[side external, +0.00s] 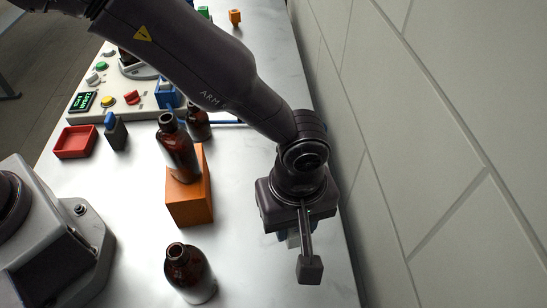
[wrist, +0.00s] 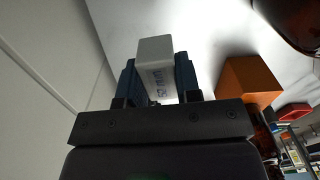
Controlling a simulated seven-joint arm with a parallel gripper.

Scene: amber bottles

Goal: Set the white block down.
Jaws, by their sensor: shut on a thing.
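The white block (wrist: 155,58) is between the two dark blue fingers of my gripper (wrist: 158,80) in the wrist view. It has dark printed marks on its near face. My gripper is shut on it. In the side external view my gripper (side external: 293,238) points down over the right side of the white table, near the wall. There the block is mostly hidden by the wrist and only a pale sliver shows. I cannot tell whether the block touches the table.
Left of my gripper, an orange block (side external: 189,205) has an amber bottle (side external: 178,155) by its top. Another amber bottle (side external: 190,274) stands nearer, and one (side external: 198,124) behind. A red tray (side external: 75,142) and a button panel (side external: 145,101) are farther left. The wall (side external: 440,150) is close right.

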